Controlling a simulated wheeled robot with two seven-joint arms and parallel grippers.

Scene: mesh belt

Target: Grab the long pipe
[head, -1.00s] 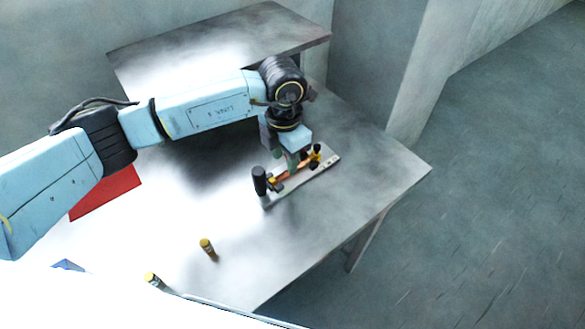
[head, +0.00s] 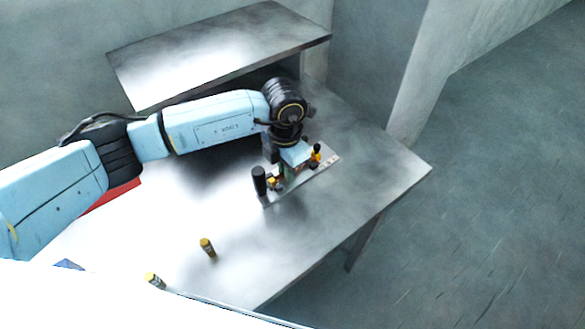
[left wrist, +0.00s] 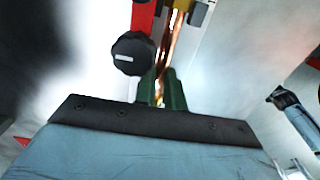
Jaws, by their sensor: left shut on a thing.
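The long pipe is a thin copper-coloured pipe (left wrist: 168,50), seen in the left wrist view running up from between the green fingers. In the head view it lies along a narrow metal fixture plate (head: 327,166) and is mostly hidden by my gripper. My left gripper (head: 287,173) points down over the fixture's middle. Its green fingers (left wrist: 161,90) are shut on the pipe. A black knob (left wrist: 132,53) with a red part sits beside the pipe, and a yellow part is at the upper right. My right gripper is not seen.
A black upright cylinder (head: 259,181) stands at the fixture's near left end. A raised shelf (head: 220,45) is behind the arm. A red sheet (head: 112,196) lies under the arm.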

